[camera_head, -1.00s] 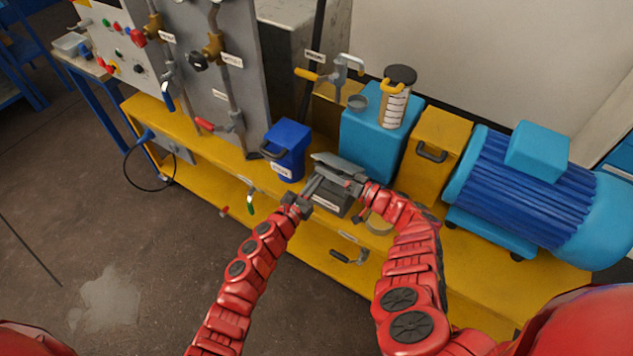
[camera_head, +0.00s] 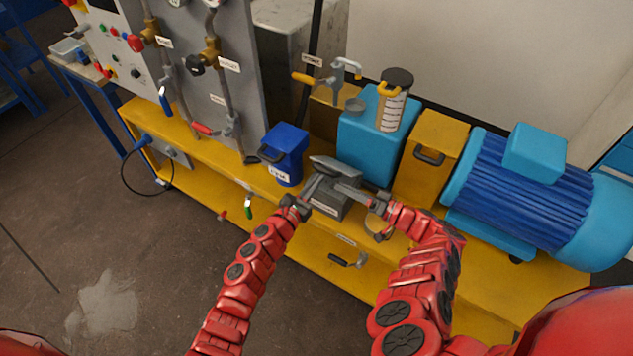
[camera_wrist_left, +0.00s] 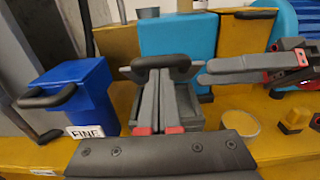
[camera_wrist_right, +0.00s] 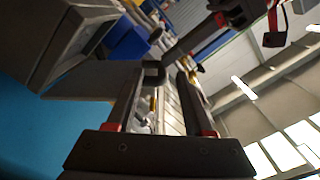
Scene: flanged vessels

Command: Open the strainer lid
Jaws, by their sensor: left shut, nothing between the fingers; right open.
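The strainer is a grey box (camera_head: 333,205) on the yellow bench, also seen in the left wrist view (camera_wrist_left: 194,112). Its grey lid (camera_head: 337,165) is raised and tilted at the back, with the black handle (camera_wrist_left: 160,62) near its top. My left gripper (camera_head: 316,181) is shut and empty, its fingertips over the box in front of the lid. Whether they touch the lid I cannot tell. My right gripper (camera_head: 347,190) is open at the box's right side. The right wrist view shows its spread fingers (camera_wrist_right: 158,85) beside the grey lid plate (camera_wrist_right: 95,80).
A blue bin labelled FINE (camera_head: 286,152) stands just left of the strainer. A light-blue block (camera_head: 365,150) is behind it; a yellow box (camera_head: 430,155) and blue motor (camera_head: 515,190) stand right. A lever handle (camera_head: 350,259) is on the bench front.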

